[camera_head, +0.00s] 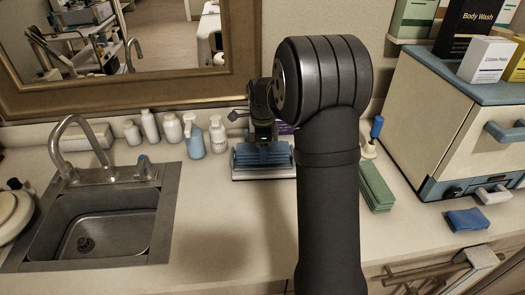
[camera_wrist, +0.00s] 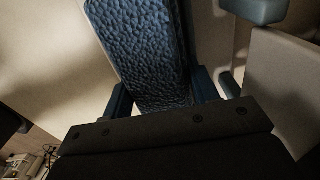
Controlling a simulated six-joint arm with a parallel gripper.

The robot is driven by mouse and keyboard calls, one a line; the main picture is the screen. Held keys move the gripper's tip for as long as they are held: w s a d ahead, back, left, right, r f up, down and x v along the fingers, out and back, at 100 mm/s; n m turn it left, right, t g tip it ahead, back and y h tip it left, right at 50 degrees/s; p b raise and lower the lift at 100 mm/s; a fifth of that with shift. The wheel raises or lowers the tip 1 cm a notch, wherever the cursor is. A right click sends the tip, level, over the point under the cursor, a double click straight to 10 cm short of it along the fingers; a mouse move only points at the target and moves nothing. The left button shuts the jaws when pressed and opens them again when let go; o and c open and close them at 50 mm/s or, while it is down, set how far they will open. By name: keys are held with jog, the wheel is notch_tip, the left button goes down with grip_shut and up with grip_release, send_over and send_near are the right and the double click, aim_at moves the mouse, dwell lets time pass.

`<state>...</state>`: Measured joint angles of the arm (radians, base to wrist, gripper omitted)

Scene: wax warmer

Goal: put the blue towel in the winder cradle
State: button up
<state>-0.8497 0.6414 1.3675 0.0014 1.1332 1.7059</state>
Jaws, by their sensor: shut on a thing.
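My gripper (camera_head: 262,138) points down over the back of the counter, between the bottles and my arm's upright link. In the wrist view, my gripper (camera_wrist: 166,96) is shut on the blue towel (camera_wrist: 147,45), a long strip with a bumpy weave running away from the jaws. In the head view, a blue ridged shape on a pale base (camera_head: 263,178) sits right under my gripper. I cannot tell there which part is towel and which is winder cradle, nor whether the towel touches the cradle. A small folded blue cloth (camera_head: 467,219) lies at the counter's front right.
A sink (camera_head: 95,225) with a faucet is at left. Several bottles (camera_head: 193,138) stand along the back, close to my gripper's left. A folded green cloth (camera_head: 376,187) and a large cream-and-blue cabinet (camera_head: 430,110) are at right. The counter between sink and arm is clear.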

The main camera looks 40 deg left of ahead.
jog(key=shift+f, duration=0.25)
jog(key=shift+f, duration=0.1)
jog(key=o, duration=1)
jog(key=shift+o, duration=0.2)
notch_tip(320, 180, up, 12)
jog(key=shift+r, duration=0.1)
notch_tip(320, 180, down, 12)
jog(key=shift+r, duration=1.9)
